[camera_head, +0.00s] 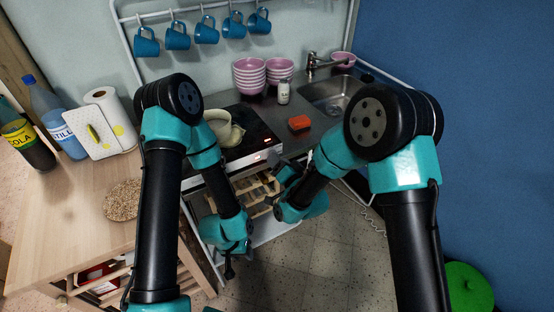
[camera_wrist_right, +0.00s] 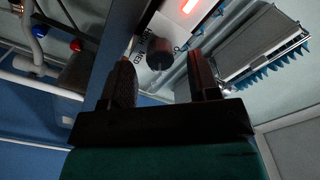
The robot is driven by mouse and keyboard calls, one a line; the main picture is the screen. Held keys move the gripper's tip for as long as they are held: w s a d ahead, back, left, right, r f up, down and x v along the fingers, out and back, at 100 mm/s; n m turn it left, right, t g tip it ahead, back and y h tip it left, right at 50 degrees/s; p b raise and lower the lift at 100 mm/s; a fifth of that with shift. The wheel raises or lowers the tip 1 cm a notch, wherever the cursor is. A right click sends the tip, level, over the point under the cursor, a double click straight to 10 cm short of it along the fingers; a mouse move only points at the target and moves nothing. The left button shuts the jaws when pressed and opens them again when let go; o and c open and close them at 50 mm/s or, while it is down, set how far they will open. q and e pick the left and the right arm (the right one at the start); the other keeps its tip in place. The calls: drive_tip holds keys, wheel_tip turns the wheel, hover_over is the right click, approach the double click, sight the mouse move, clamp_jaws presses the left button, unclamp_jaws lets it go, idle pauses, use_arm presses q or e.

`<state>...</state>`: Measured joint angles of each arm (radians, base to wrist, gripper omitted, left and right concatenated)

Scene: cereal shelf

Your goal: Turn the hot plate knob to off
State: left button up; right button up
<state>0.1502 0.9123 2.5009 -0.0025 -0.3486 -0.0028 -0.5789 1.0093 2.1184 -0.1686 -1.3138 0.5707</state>
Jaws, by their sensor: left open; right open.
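The hot plate (camera_head: 258,130) is a dark-topped unit on the counter with a white front panel and small red lights. In the right wrist view, a dark round knob (camera_wrist_right: 160,53) sits on the panel beside printed lettering, below a glowing red light (camera_wrist_right: 203,9). My right gripper (camera_head: 289,172) is in front of the panel, open and empty. In the right wrist view, its fingers (camera_wrist_right: 162,80) stand either side of the knob, which appears just past the fingertips; contact cannot be told. My left gripper (camera_head: 229,268) hangs low, open, away from the hot plate.
A cream pot (camera_head: 224,128) stands on the hot plate. A red-orange block (camera_head: 299,123), a white-labelled jar (camera_head: 283,92) and stacked pink bowls (camera_head: 249,75) are on the counter near the sink (camera_head: 332,92). A wooden rack (camera_head: 252,198) is below. A wooden table (camera_head: 65,215) is at left.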

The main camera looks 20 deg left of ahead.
drive_tip(key=shift+w+a, duration=0.5)
drive_tip(key=shift+w, duration=0.05)
drive_tip(key=shift+c, duration=0.4)
drive_tip(key=c, duration=0.9)
drive_tip(key=shift+o, duration=0.2)
drive_tip(key=shift+n, duration=0.4)
drive_tip(key=n, duration=1.1)
